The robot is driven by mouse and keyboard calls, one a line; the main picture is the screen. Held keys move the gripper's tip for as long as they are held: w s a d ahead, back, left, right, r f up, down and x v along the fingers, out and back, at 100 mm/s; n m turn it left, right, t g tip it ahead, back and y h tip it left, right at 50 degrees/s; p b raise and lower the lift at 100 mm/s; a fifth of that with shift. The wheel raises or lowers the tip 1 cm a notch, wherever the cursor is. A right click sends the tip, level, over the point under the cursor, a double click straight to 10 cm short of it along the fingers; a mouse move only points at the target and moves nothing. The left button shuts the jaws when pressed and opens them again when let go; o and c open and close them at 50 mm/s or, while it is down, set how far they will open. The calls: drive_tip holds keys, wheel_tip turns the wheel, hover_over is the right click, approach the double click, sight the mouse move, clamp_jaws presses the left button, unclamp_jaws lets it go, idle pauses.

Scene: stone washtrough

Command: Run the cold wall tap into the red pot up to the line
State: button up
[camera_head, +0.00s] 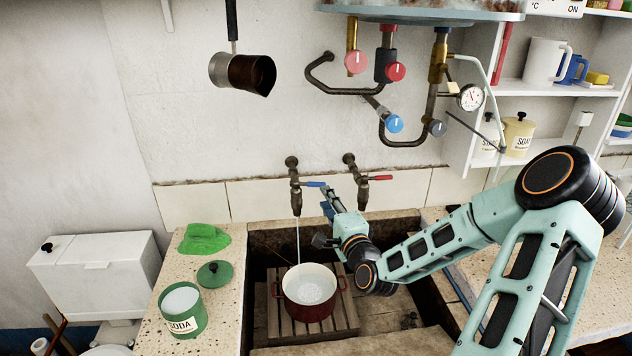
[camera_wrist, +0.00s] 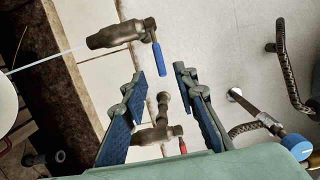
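The cold wall tap (camera_head: 296,200) has a blue lever (camera_head: 316,184) turned out to the right, and a thin water stream (camera_head: 298,240) falls from its spout. The stream drops into the red pot (camera_head: 306,311), which stands upright on a wooden slatted rack in the trough. Rippled water shows inside its pale interior; I cannot make out the line. My gripper (camera_head: 327,203) is beside the tap. In the wrist view my gripper (camera_wrist: 160,76) is open and empty, with the blue lever (camera_wrist: 159,58) just beyond and between its fingertips, seemingly apart from them.
A second tap with a red lever (camera_head: 378,178) is close on the right. Pipes with red and blue knobs (camera_head: 394,124) hang above. A green soda tin (camera_head: 182,310), its lid (camera_head: 214,274) and a green cloth (camera_head: 204,239) lie on the left ledge.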

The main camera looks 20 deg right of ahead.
sight(318, 186)
drive_tip(key=w+p, duration=0.1)
drive_tip(key=w, duration=0.7)
drive_tip(key=shift+w, duration=0.35)
clamp_jaws()
